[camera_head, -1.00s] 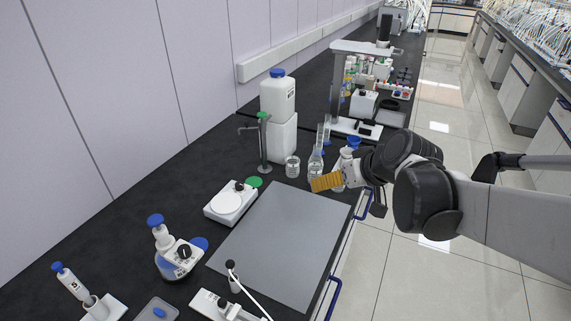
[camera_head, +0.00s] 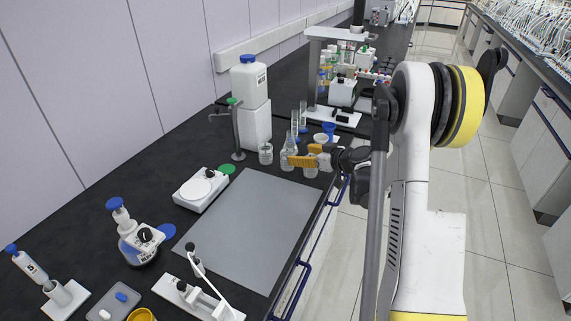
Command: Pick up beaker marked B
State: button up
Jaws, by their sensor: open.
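Clear glassware stands beyond the far right corner of the grey mat in the head view. A small glass beaker (camera_head: 265,153) stands apart at the left of this group. A flask-like glass vessel (camera_head: 288,158) and another glass vessel (camera_head: 311,169) stand close to my gripper. No letter B is readable on any of them, so I cannot tell which is beaker B. My gripper (camera_head: 301,156), with orange-yellow fingers, is open and level beside these vessels. It partly covers them, and I cannot tell whether it touches any.
The grey mat (camera_head: 252,226) is clear. A white balance (camera_head: 201,188), a white container with a blue cap (camera_head: 249,85) and a stand (camera_head: 238,135) are left of the glassware. Tall cylinders (camera_head: 298,118) and a blue funnel (camera_head: 329,128) stand behind it.

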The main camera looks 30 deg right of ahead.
aim_at(284, 152)
jog(key=b+x, duration=0.3)
jog(key=x, duration=0.4)
jog(key=shift+a+f, duration=0.2)
jog(key=shift+a, duration=0.05)
jog(key=shift+r, duration=0.15)
jog(key=c, duration=1.2)
